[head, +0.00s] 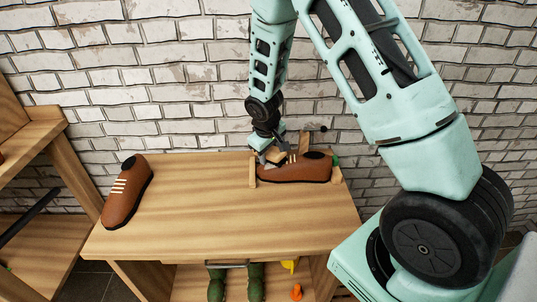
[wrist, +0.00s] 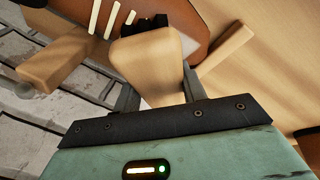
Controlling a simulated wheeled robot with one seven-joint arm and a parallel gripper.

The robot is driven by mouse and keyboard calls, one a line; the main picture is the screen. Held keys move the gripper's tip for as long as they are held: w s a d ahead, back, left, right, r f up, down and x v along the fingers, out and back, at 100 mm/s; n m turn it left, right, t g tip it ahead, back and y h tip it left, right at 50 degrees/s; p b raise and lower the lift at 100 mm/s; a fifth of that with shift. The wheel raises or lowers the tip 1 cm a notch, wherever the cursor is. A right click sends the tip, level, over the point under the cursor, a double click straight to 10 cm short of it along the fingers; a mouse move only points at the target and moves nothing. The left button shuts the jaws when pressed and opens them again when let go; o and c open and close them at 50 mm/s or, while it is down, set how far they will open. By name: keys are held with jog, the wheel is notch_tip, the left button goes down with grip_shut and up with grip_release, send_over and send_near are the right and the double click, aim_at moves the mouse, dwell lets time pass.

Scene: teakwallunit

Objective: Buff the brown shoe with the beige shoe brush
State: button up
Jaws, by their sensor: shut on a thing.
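A brown shoe (head: 290,174) with pale laces lies on its sole at the right back of the wooden table, between upright wooden posts. A second brown shoe (head: 122,200) stands alone at the table's left. My gripper (head: 271,158) is at the right shoe's laced side. In the wrist view, my gripper (wrist: 158,88) is shut on the beige shoe brush (wrist: 150,62), a pale wooden block. The brush lies over the brown shoe (wrist: 195,14) beside its white laces. Dark bristles show at its far edge. Whether the bristles touch the leather is hidden.
Wooden posts (head: 252,170) hem the right shoe; one post (wrist: 55,58) is close in the wrist view. A brick wall (head: 190,90) rises behind. The table's middle (head: 200,205) is clear.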

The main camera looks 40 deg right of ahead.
jog(key=shift+w, duration=0.1)
jog(key=shift+w+a+r+p, duration=0.25)
jog(key=shift+r+p, duration=0.5)
jog(key=shift+r, duration=0.2)
jog(key=shift+w+a+r+p, duration=0.15)
jog(key=shift+a+r+p, duration=0.15)
jog(key=shift+r+p, duration=0.6)
jog(key=shift+w+a+r+p, duration=0.25)
jog(key=shift+r+p, duration=0.35)
jog(key=shift+r, duration=0.45)
jog(key=shift+w+a+r+p, duration=0.15)
jog(key=shift+a+r+p, duration=0.05)
jog(key=shift+r+p, duration=0.5)
jog(key=shift+w+a+r+p, duration=0.1)
jog(key=shift+a+r+p, duration=0.1)
jog(key=shift+r+p, duration=0.4)
jog(key=shift+r, duration=0.1)
jog(key=shift+t, duration=0.3)
jog(key=shift+s+d+f+b, duration=0.15)
jog(key=shift+d+f+b, duration=0.25)
jog(key=shift+f+b, duration=0.65)
jog(key=shift+s+d+f+b, duration=0.15)
jog(key=shift+d+f+b, duration=0.2)
jog(key=shift+f+b, duration=0.7)
jog(key=shift+s+d+f+b, duration=0.15)
jog(key=shift+d+f+b, duration=0.25)
jog(key=shift+f+b, duration=0.65)
jog(key=shift+f, duration=0.15)
